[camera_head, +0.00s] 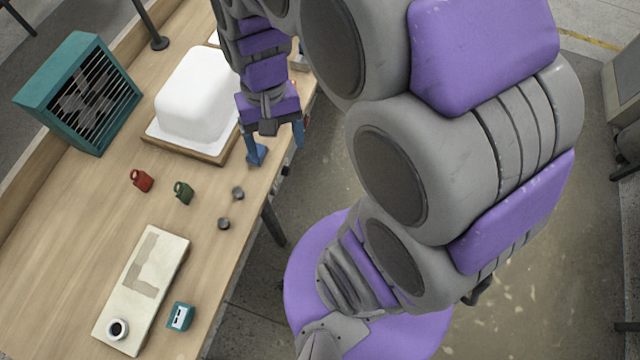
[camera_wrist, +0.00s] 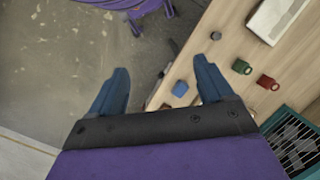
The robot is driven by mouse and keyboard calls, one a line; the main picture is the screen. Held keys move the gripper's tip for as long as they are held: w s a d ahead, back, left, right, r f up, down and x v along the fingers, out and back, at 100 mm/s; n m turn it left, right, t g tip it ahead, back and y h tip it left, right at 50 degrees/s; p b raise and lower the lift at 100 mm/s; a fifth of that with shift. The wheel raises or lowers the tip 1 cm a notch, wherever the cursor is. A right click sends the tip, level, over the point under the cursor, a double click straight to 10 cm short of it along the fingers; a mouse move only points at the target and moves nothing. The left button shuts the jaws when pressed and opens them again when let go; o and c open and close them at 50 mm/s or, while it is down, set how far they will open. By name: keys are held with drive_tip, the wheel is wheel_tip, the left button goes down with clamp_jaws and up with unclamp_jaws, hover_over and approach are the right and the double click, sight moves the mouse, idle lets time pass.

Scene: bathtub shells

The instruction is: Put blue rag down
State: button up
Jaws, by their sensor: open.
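My gripper (camera_head: 277,144) is open over the table's front edge, beside the white shell (camera_head: 192,95). In the wrist view its two blue fingers (camera_wrist: 161,86) stand wide apart with nothing clamped between them. A small blue piece (camera_wrist: 180,88), which looks like the blue rag, lies at the table edge. It shows between the fingers, closer to the right one, and appears apart from them. In the head view similar blue shows low by the left fingertip, but I cannot separate rag from finger there.
The white shell sits on a wooden board. A teal fan (camera_head: 82,92) stands at the back. A red weight (camera_head: 142,180), a green weight (camera_head: 184,192) and two dark knobs (camera_head: 237,193) are on the table. A pale board (camera_head: 142,290) and a teal box (camera_head: 180,316) lie nearer.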

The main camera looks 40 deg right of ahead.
drive_tip(key=s+r+n+h, duration=0.1)
drive_tip(key=s+n, duration=0.2)
drive_tip(key=s, duration=1)
drive_tip(key=shift+s+d+r+t, duration=0.2)
drive_tip(key=shift+d+r+t, duration=0.05)
drive_tip(key=shift+r+t, duration=0.05)
drive_tip(key=shift+a+f+b, duration=0.1)
drive_tip(key=shift+f+b, duration=0.4)
